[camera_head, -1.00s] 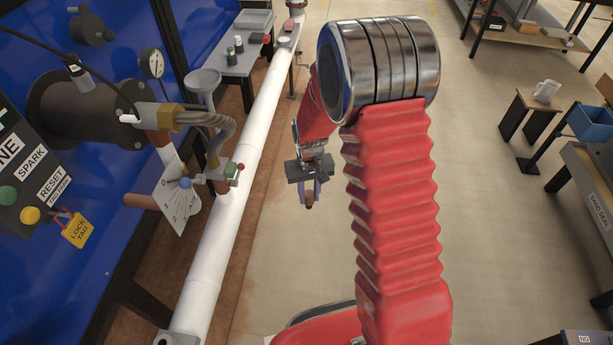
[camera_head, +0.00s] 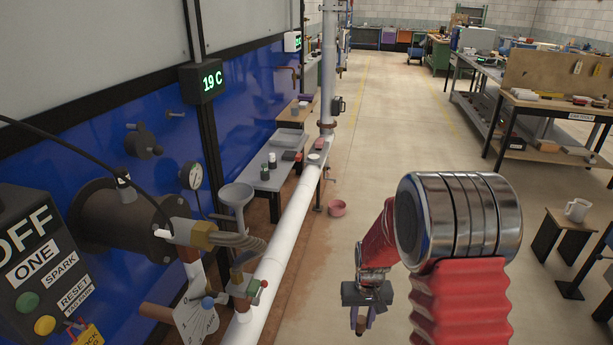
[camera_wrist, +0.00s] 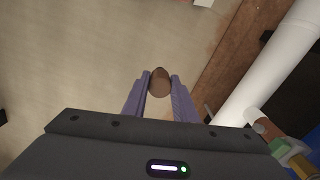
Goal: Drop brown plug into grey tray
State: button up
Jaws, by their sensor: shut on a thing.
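The brown plug (camera_wrist: 160,82) is held between the two purple fingers of my gripper (camera_head: 361,321). In the wrist view it shows at the fingertips, with bare floor behind it. In the head view the gripper hangs pointing down over open floor, right of the white pipe, and the plug is small at its tip. A shallow grey tray (camera_head: 287,138) sits at the far end of a grey side table (camera_head: 266,178) along the blue wall. My gripper is well apart from the tray, nearer to the camera and to the right.
A long white pipe (camera_head: 294,215) runs between my arm and the side table. The aisle ahead is clear.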

aim_at(290, 139)
jog(key=z, duration=0.95)
jog(key=i, duration=3.65)
jog(key=u, duration=0.05)
